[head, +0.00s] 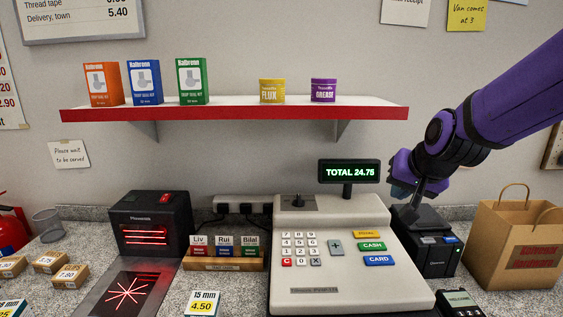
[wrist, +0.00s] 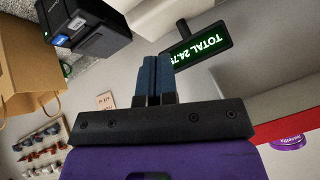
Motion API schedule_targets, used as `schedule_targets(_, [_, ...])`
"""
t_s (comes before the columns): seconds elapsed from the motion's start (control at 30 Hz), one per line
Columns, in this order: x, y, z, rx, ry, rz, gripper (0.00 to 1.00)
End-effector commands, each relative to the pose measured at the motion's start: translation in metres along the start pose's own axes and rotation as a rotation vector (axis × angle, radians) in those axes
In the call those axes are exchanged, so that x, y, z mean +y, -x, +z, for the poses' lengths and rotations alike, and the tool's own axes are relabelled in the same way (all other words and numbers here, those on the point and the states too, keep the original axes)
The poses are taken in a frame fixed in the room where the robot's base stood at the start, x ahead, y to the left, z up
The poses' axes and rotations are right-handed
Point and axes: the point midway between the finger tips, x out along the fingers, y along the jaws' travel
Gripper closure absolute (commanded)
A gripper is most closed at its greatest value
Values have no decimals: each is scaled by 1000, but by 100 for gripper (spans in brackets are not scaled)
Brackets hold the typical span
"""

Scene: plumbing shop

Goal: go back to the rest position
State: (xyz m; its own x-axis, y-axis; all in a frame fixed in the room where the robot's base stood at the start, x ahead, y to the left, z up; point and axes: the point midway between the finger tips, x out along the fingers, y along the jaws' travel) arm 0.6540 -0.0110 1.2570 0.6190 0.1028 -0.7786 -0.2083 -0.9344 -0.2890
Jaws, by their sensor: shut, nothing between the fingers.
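My gripper (wrist: 156,72) shows in the wrist view with its two blue fingers together and nothing between them. In the head view my purple arm reaches in from the right, and the gripper (head: 403,188) is above and around the black printer (head: 434,254), to the right of the lit total display (head: 349,173). Whether it touches the printer cannot be told. The display also shows in the wrist view (wrist: 205,44), beyond the fingers.
The cash register (head: 318,290) stands at centre, with a paper bag (head: 511,245) at right and a card terminal (head: 461,304) in front. A red-edged shelf (head: 240,113) holds boxes and tins. A scanner (head: 150,223) stands at left. Open air lies between shelf and counter.

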Motion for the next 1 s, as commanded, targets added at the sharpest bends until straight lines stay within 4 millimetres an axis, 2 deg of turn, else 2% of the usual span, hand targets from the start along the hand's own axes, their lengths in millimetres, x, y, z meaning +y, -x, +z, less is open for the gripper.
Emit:
schedule_targets(0.03, [2,18,6,-6,33,6,100])
schedule_targets(0.2, [16,69,29,-50,132,38,100])
schedule_targets(0.53, [57,156,85,-137,279,104,100])
schedule_targets(0.73, [78,185,110,-177,324,129,100])
schedule_targets(1.0, [84,191,117,-190,335,136,100])
